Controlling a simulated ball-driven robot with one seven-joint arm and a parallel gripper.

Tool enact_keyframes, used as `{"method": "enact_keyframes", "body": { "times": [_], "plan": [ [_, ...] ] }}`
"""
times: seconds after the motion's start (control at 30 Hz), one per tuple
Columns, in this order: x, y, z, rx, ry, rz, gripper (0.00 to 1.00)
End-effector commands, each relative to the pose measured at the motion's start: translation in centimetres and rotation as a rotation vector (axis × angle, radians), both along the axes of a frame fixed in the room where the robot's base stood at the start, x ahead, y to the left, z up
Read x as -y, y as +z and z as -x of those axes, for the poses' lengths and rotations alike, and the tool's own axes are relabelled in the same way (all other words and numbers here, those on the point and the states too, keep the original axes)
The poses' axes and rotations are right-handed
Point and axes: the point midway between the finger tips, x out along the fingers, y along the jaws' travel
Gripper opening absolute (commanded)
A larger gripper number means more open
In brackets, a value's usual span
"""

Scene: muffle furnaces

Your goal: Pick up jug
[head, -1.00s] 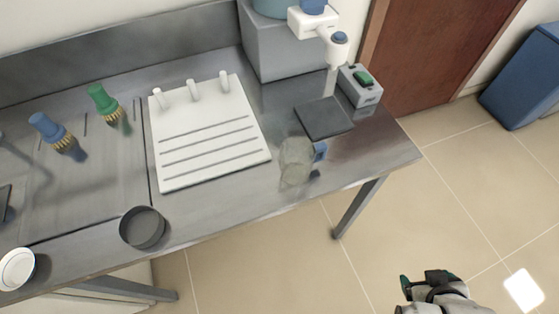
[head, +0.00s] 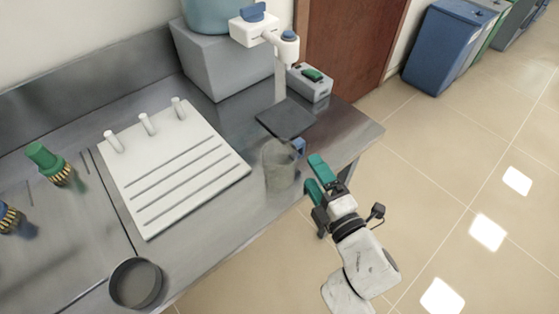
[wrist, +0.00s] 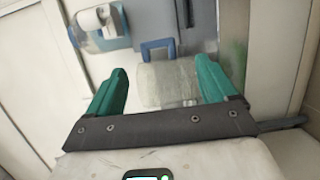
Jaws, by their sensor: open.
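The jug (head: 280,168) is clear, with a blue handle, and stands on the metal bench near its front right edge. My gripper (head: 315,175), with green fingers, is open just to the right of the jug in the head view. In the wrist view the jug (wrist: 172,88) shows between the two open fingers (wrist: 162,70), with its blue handle beyond the fingertips. I cannot tell whether either finger touches the jug.
A dark square plate (head: 286,120) with a white stand lies just behind the jug. A white rack board (head: 175,165) is left of it, and a grey round dish (head: 136,284) is at the front left. Blue bins (head: 438,48) stand on the floor beyond.

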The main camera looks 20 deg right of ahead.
Motion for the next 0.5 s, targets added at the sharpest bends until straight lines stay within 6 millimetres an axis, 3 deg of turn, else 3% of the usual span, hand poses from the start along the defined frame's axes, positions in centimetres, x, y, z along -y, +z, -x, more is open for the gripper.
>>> {"method": "enact_keyframes", "body": {
  "times": [0.1, 0.5],
  "plan": [
    [-0.1, 0.2, -2.0, 0.001, 0.0, -0.001, 0.85],
    [-0.2, 0.3, -5.7, 0.0, -0.002, -0.003, 0.85]
  ]
}}
